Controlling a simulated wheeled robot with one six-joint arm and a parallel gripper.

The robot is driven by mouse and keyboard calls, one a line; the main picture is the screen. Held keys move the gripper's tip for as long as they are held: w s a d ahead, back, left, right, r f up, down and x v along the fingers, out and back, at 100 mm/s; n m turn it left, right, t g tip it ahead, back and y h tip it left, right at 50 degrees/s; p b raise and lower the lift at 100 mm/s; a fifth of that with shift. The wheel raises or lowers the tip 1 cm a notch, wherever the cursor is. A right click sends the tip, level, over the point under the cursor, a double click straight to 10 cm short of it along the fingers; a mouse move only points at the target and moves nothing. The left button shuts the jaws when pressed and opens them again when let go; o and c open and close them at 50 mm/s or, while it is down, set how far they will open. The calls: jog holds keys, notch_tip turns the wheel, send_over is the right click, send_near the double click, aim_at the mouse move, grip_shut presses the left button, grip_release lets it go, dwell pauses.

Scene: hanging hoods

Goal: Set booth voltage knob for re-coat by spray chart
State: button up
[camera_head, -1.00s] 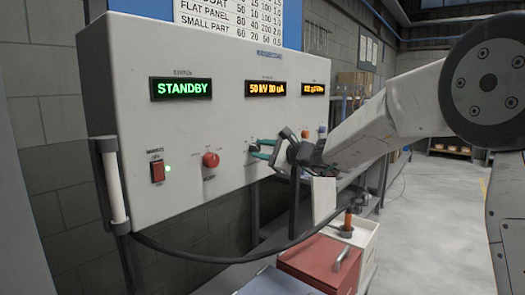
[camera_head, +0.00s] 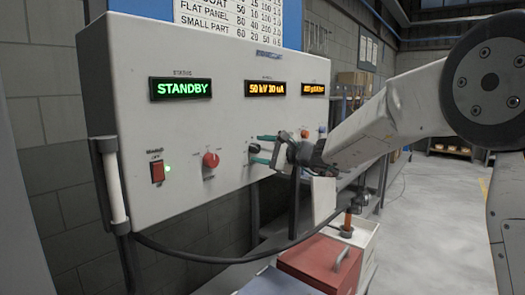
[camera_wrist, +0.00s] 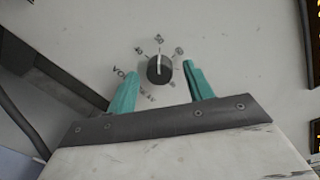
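The voltage knob (camera_wrist: 159,70) is round and black with a white pointer line aimed up at a small mark in the wrist view. It also shows in the head view (camera_head: 254,148) on the white control panel (camera_head: 225,120). My gripper (camera_wrist: 160,87) has teal fingers, open, one on each side of the knob with gaps visible; it also shows in the head view (camera_head: 263,149). The amber display (camera_head: 279,89) appears to read 50 kV. The spray chart (camera_head: 238,20) hangs above the panel, its top cut off; its row values are small and hard to read.
A green display (camera_head: 181,88) reads STANDBY. A red box (camera_head: 315,264) and cart stand below the panel. The floor at right is open.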

jog(key=v, duration=0.7)
jog(key=shift+s+d, duration=0.25)
jog(key=shift+d, duration=0.1)
jog(key=s+f+n+g+h, duration=0.2)
jog(key=s+f+n+g, duration=0.25)
jog(key=s, duration=0.55)
jog(key=s+f+n+g+h, duration=0.1)
jog(key=s+f+n+g, duration=0.35)
jog(key=s, duration=0.55)
jog(key=s+d+f+n+h, duration=0.2)
jog(key=s+d+h, duration=0.3)
jog(key=s+d, duration=0.4)
jog(key=s+d+f+n+h, duration=0.2)
jog(key=s+d+h, duration=0.3)
jog(key=s+d, duration=0.5)
jog(key=s, duration=0.6)
jog(key=shift+s+f+h, duration=0.25)
jog(key=shift+s+h, duration=0.1)
jog(key=shift+h, duration=0.05)
